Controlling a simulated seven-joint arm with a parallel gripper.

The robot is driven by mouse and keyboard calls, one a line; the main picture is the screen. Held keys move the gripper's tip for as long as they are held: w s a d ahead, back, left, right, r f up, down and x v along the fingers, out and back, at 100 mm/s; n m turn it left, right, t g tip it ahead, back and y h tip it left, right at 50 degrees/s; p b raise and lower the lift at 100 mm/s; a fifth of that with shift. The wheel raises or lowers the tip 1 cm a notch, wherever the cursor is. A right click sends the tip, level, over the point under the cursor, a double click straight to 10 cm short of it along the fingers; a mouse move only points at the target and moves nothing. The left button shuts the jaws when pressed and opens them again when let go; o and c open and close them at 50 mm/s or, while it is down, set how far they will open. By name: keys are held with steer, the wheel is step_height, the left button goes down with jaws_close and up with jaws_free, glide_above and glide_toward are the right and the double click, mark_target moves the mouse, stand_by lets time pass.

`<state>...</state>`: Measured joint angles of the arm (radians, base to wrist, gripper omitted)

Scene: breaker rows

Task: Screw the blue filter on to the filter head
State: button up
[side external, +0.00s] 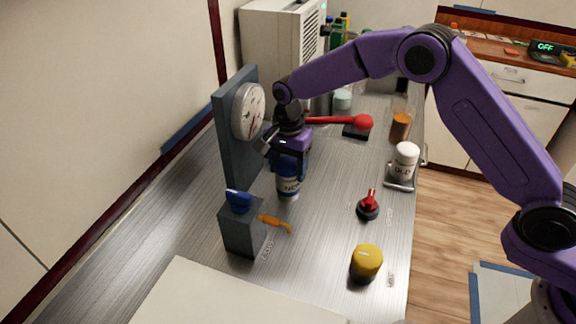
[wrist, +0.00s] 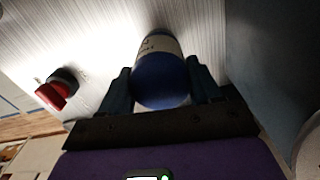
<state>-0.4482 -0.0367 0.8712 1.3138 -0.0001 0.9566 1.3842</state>
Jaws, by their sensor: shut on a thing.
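The blue filter (side external: 288,183), with a white label reading "NEW", is upright below my gripper (side external: 290,160) in the side view. In the wrist view the filter's round blue end (wrist: 161,80) sits between the two fingers of my gripper (wrist: 162,84), which are shut on it. I cannot tell whether its bottom touches the counter. A white canister marked "OLD" (side external: 405,160) stands in a small metal tray (side external: 400,184) to the right. I cannot pick out the filter head for certain.
An upright grey-blue panel (side external: 222,140) with a round gauge (side external: 248,111) stands close left of my gripper. In front are a grey box (side external: 238,232) with an orange lever (side external: 273,222), a red-black knob (side external: 368,206) and a yellow cap (side external: 366,262). A red-handled lever (side external: 345,121) lies behind.

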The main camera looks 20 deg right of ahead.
steer(key=m, duration=0.5)
steer(key=shift+m, duration=0.4)
steer(key=shift+o, duration=0.9)
steer(key=shift+s+r+m, duration=0.1)
steer(key=shift+m, duration=1.1)
steer(key=shift+w+d+m, duration=0.1)
steer(key=shift+m, duration=0.6)
steer(key=shift+w+d+m, duration=0.1)
steer(key=shift+m, duration=0.6)
steer(key=shift+c, duration=0.4)
steer(key=o, duration=0.9)
steer(key=shift+o, duration=0.2)
steer(key=n, duration=0.5)
steer(key=shift+w, duration=0.15)
steer(key=n, duration=0.4)
steer(key=shift+a+n, duration=0.15)
steer(key=shift+n, duration=0.15)
steer(key=n, duration=0.4)
steer(key=shift+s+n, duration=0.25)
steer(key=shift+n, duration=0.05)
steer(key=n, duration=0.4)
